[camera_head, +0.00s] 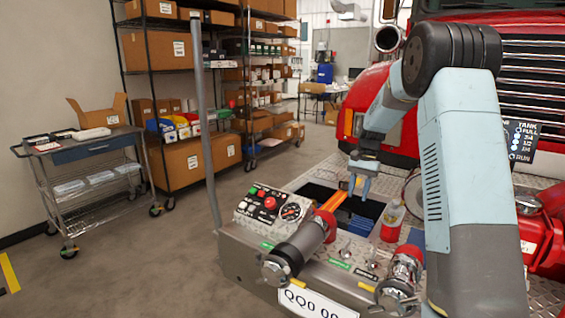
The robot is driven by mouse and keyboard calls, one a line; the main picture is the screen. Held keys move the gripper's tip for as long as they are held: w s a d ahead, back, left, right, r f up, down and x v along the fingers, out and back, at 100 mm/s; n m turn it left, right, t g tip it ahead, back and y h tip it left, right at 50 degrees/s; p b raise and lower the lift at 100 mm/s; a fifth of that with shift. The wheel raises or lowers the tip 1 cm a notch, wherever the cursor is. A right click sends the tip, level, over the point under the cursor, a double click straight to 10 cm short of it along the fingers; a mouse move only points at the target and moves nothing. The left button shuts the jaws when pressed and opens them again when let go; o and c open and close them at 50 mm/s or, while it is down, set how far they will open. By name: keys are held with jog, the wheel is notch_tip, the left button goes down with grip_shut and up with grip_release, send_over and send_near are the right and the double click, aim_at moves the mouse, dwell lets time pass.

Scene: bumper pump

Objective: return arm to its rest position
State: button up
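My arm, pale blue-grey with a thick black joint at its top, rises at the right and reaches over to the left. My gripper (360,185) hangs from its end, fingers pointing down, above the rear part of the truck's bumper. A bottle with red contents (392,220) stands just right of the compartment, apart from the gripper.
A control panel (272,205) with a red button and gauge, a large pipe fitting (300,248) and a red-topped fitting (401,279) stand on the bumper. The red truck (385,150) is close behind my arm. A cart (90,165) and shelves stand left; floor between is clear.

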jog(key=s+a+r+n+t+h, duration=0.1)
jog(key=s+r+n+t, duration=0.1)
jog(key=s+r, duration=0.65)
jog(key=s+a+r+n+t, duration=0.1)
jog(key=s+a+r+t, duration=0.1)
jog(key=s+r, duration=0.65)
jog(key=s+f+n+t+h, duration=0.1)
jog(key=s+n+t, duration=0.2)
jog(key=s, duration=1.8)
jog(key=shift+s+a+t, duration=0.25)
jog(key=shift+s+t, duration=0.1)
jog(key=shift+t, duration=0.25)
